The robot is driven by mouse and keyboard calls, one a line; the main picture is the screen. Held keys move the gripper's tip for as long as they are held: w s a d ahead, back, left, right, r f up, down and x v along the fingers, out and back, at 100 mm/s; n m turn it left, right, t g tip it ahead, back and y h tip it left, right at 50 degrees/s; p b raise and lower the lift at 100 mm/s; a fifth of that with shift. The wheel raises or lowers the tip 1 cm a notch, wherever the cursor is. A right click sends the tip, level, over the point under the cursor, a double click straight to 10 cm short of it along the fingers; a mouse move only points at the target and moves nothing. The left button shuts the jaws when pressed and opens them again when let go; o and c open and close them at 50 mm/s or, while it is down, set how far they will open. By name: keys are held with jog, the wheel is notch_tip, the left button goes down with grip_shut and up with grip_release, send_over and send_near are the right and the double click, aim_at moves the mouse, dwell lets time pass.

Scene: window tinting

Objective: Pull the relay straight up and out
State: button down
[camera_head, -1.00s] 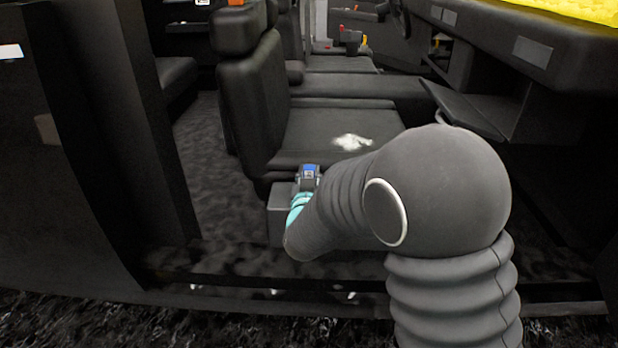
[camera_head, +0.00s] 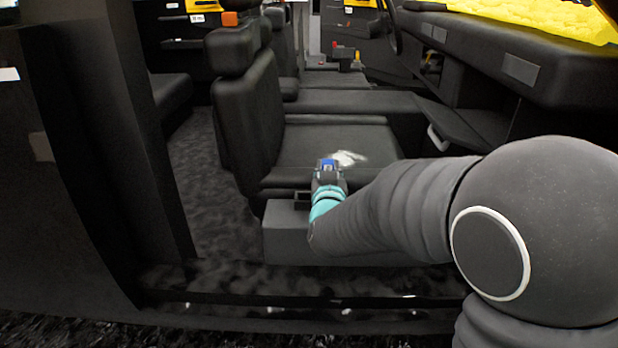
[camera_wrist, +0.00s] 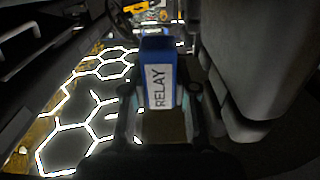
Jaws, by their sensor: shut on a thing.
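The relay (camera_wrist: 158,75) is a blue block with a white label reading "RELAY". In the wrist view it stands upright between the two fingers of my gripper (camera_wrist: 160,100), which is shut on it. In the head view the relay's blue top (camera_head: 327,163) shows at the end of my gripper (camera_head: 329,174), in front of the seat cushion. A dark box (camera_head: 290,238) sits below the gripper at the seat's base. The relay's lower end and any socket under it are hidden.
An open glovebox lid (camera_head: 470,130) and dashboard (camera_head: 520,45) are at the right. The door sill (camera_head: 250,285) crosses in front.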

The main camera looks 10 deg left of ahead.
jog(key=d+r, duration=0.3)
jog(key=d, duration=0.2)
jog(key=shift+s+d+r+b, duration=0.15)
jog(key=shift+d+b, duration=0.15)
jog(key=shift+d, duration=0.1)
jog(key=shift+a, duration=0.1)
